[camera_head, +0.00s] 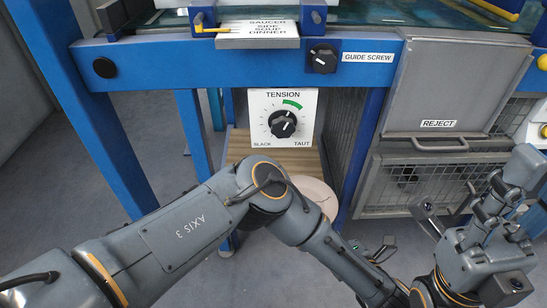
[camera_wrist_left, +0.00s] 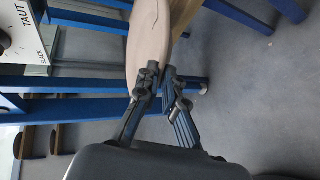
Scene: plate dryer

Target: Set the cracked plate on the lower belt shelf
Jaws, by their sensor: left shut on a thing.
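The pale pinkish plate (camera_head: 318,190) shows partly behind my left arm, beside the wooden slatted surface (camera_head: 300,160) below the tension panel; this looks like the lower belt shelf. In the left wrist view, the plate (camera_wrist_left: 148,38) is seen nearly edge-on, with a dark crack line near the top. My left gripper (camera_wrist_left: 160,78) is shut on its lower edge. Wood (camera_wrist_left: 182,14) shows just behind the plate; I cannot tell whether they touch. My right gripper (camera_head: 475,190) is at the right in the head view, with its fingers apart and nothing seen between them.
The tension dial panel (camera_head: 283,125) hangs above the slatted surface. A grey reject flap (camera_head: 440,85) and wire-mesh bin (camera_head: 415,185) stand to the right. Blue frame posts (camera_head: 85,110) bound the left. The grey floor (camera_wrist_left: 265,110) is clear in the left wrist view.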

